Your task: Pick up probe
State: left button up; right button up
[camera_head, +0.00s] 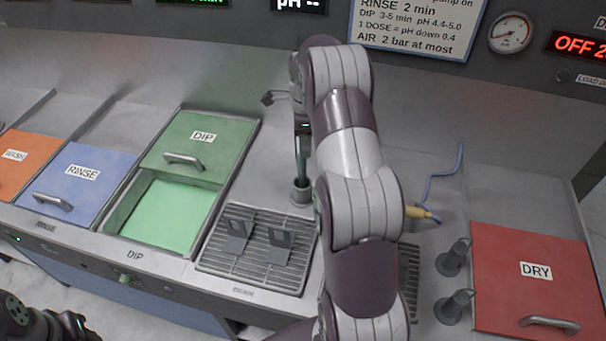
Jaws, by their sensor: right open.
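A slim teal-grey rod, which looks like the probe (303,165), stands upright in a small dark round holder (300,191) behind the slatted rack. My right arm crosses the middle of the view and bends over at the top. My right gripper (302,128) is open at the rod's upper end, pointing down. The arm partly hides it, and I cannot tell whether the fingers touch the rod. Dark parts of my left arm (45,322) show at the bottom left corner; its jaws cannot be made out.
The DIP basin (160,215) holds green liquid, its lid (200,142) slid back. RINSE (80,180), orange (28,160) and DRY (535,275) lids are shut. The rack (215,255) bears two grey brackets. Right of my arm lie a yellow tool (420,212) with blue hose and two dark pegs (455,257).

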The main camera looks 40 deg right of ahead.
aim_at(302, 166)
notch_tip(302, 166, down, 4)
jog(key=shift+a+r+b, duration=0.1)
jog(key=shift+r+b, duration=0.05)
jog(key=shift+b, duration=0.6)
jog(key=f+p, duration=0.3)
jog(key=shift+w+f+p, duration=0.2)
jog(key=shift+f+p, duration=0.05)
jog(key=shift+p, duration=0.05)
notch_tip(302, 166, down, 3)
jog(key=shift+w+a+r, duration=0.1)
jog(key=shift+a+r, duration=0.05)
jog(key=shift+f, duration=0.25)
pick_arm(q)
jog(key=shift+r, duration=0.3)
pick_arm(e)
grip_shut()
